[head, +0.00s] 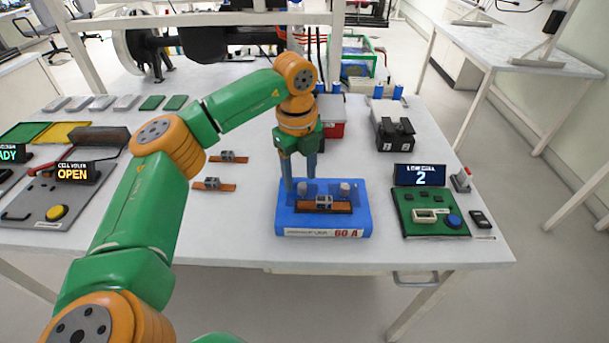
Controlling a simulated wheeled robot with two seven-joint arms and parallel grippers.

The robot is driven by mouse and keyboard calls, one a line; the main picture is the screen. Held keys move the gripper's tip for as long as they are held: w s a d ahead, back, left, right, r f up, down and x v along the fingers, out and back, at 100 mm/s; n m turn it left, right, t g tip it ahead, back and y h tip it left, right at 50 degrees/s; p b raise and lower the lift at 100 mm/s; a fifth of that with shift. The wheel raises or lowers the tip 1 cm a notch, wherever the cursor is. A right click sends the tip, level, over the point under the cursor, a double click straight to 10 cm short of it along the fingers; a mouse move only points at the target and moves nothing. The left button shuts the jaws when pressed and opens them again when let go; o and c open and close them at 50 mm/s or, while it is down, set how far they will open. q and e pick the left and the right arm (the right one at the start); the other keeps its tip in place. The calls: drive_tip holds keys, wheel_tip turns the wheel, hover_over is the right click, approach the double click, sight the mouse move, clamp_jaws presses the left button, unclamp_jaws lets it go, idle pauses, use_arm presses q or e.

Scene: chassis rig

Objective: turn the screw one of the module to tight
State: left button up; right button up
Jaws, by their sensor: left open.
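The blue module (290,222) with a "60 A" label on its front edge sits on the table right of centre. An orange-brown strip with a grey block (324,203) lies across it. Two grey screw heads stand behind the strip, the left one (302,188) and the right one (345,188). No number shows on either. My left gripper (299,180) points down over the module's back left part, open, with its fingertips close to the left screw. I cannot tell whether a finger touches it. My right gripper is not in view.
A green board (430,222) and a display reading "2" (419,175) are right of the module. Two more strips (213,185) (228,157) lie to the left. A black holder (393,132) stands behind. Table between the grey panel (40,205) and module is mostly clear.

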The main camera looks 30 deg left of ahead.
sight(302, 185)
use_arm(q)
wheel_tip(302, 185, down, 2)
drive_tip(key=shift+f, duration=0.1)
drive_tip(key=shift+w+f, duration=0.3)
drive_tip(key=shift+w, duration=0.1)
drive_tip(key=shift+s+r, duration=0.1)
drive_tip(key=shift+s, duration=0.05)
clamp_jaws()
